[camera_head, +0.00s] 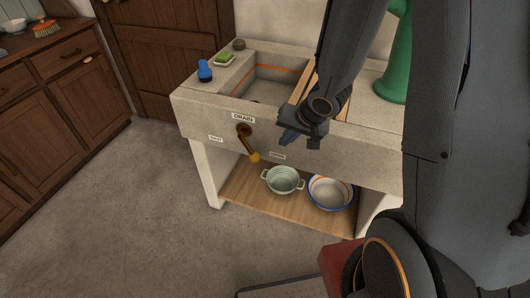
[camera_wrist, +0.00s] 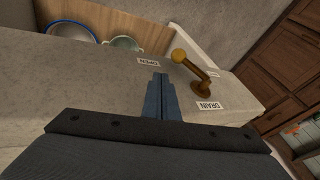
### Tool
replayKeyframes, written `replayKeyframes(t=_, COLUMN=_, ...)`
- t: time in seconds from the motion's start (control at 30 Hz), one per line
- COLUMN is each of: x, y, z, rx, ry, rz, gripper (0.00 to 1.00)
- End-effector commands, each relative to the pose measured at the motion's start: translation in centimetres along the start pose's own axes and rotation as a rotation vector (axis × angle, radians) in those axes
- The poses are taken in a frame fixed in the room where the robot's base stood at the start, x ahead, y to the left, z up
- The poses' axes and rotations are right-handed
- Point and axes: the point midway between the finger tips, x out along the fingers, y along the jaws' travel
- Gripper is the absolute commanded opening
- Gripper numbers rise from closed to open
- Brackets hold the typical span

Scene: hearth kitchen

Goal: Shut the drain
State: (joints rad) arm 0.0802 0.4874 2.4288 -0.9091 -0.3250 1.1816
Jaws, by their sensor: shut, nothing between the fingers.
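The drain lever (camera_head: 247,143) is a dark brass handle with a yellow knob on the front of the stone sink (camera_head: 330,150). Its pivot is under the DRAIN label (camera_head: 243,117). It hangs down, slanting right toward the OPEN label (camera_head: 278,155); the SHUT label (camera_head: 215,138) is to its left. The lever also shows in the wrist view (camera_wrist: 190,72), right of the fingertips. My gripper (camera_head: 289,137) is shut and empty, near the sink's front, right of the lever and apart from it. Its blue fingers also show in the wrist view (camera_wrist: 160,82).
A blue bottle (camera_head: 205,71), a green sponge (camera_head: 224,59) and a green vase (camera_head: 395,60) stand on the sink top. A colander (camera_head: 283,180) and a bowl (camera_head: 331,191) sit on the shelf below. The floor in front and left is clear.

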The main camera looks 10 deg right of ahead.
Motion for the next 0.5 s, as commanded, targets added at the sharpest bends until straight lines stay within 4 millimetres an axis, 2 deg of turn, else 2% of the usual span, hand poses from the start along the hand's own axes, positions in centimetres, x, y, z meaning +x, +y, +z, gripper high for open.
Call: replayKeyframes(t=0.5, x=9.5, y=0.1, z=0.2, rx=0.001, ry=-0.004, rz=0.002, gripper=0.0)
